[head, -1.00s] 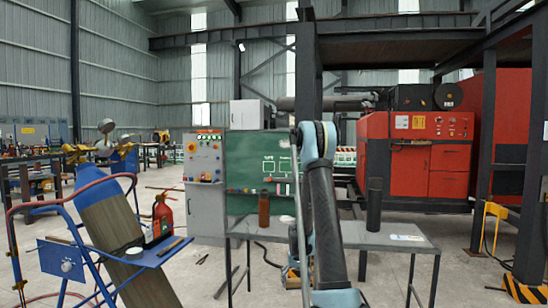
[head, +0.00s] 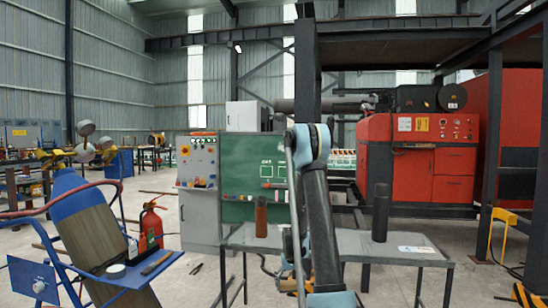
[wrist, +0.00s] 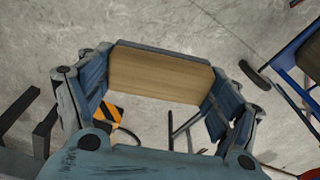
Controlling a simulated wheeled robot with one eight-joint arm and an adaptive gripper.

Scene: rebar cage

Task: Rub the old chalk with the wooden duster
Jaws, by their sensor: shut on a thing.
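The wooden duster (wrist: 160,75), a pale wood block with a dark edge, is between the fingers of my gripper (wrist: 158,88) in the wrist view. My gripper is shut on it, with one finger at each end. The green chalkboard (head: 238,160) stands ahead in the head view. White chalk marks, small writing and box outlines (head: 266,171), show on it left of my arm. My arm hides the board's right part. In the head view my gripper is mostly hidden behind the arm. The wrist view shows floor beyond the duster, no board.
A grey table (head: 335,247) stands in front of the board, with a brown cylinder (head: 261,217) and a dark cylinder (head: 380,213) on it. A grey control cabinet (head: 199,195) is left of the board.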

